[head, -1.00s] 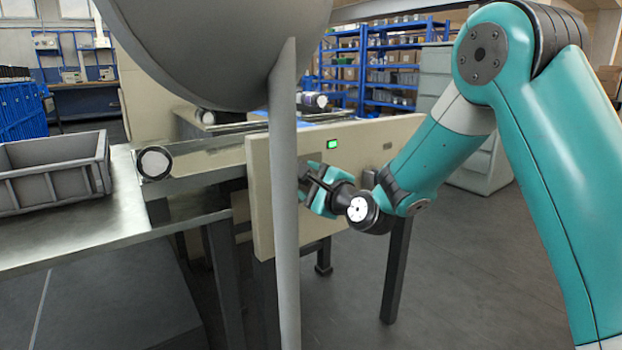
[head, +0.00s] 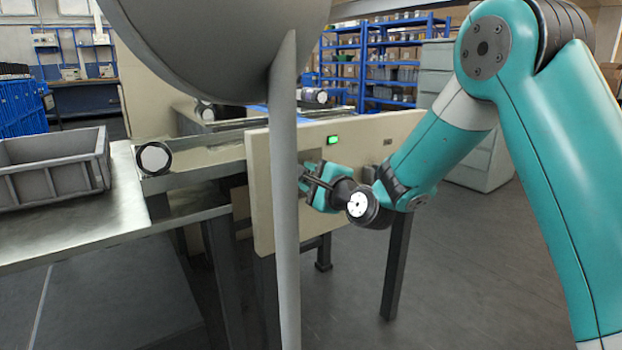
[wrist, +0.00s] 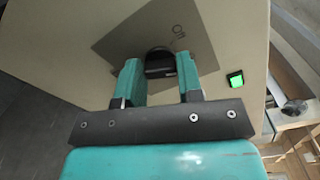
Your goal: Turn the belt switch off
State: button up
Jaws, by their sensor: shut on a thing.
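The belt switch (wrist: 159,65) is a black knob on a grey plate (wrist: 190,32) marked "Off", fixed to the cream panel. My gripper (wrist: 160,78) has its two teal fingers on either side of the knob and is shut on it. In the head view my gripper (head: 310,185) is at the front of the cream panel (head: 262,200), partly behind a grey post. The knob itself is hidden there. A green lamp is lit on the panel (head: 333,141), and it also shows lit in the wrist view (wrist: 235,80).
A grey post (head: 285,220) under a large rounded grey body (head: 225,45) stands in front of the panel. A grey crate (head: 55,185) sits on the metal table (head: 90,225) at left. Blue shelves (head: 390,75) stand at the back. The floor at right is clear.

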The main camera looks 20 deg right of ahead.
jog(key=n+b, duration=0.1)
jog(key=n, duration=0.2)
jog(key=n+b, duration=0.2)
jog(key=n, duration=0.1)
jog(key=n+b, duration=0.1)
jog(key=n, duration=0.3)
jog(key=shift+f, duration=0.3)
jog(key=shift+n, duration=0.3)
jog(key=o, duration=0.9)
jog(key=shift+o, duration=0.2)
jog(key=b+v, duration=0.8)
jog(key=v, duration=0.9)
jog(key=shift+s, duration=0.25)
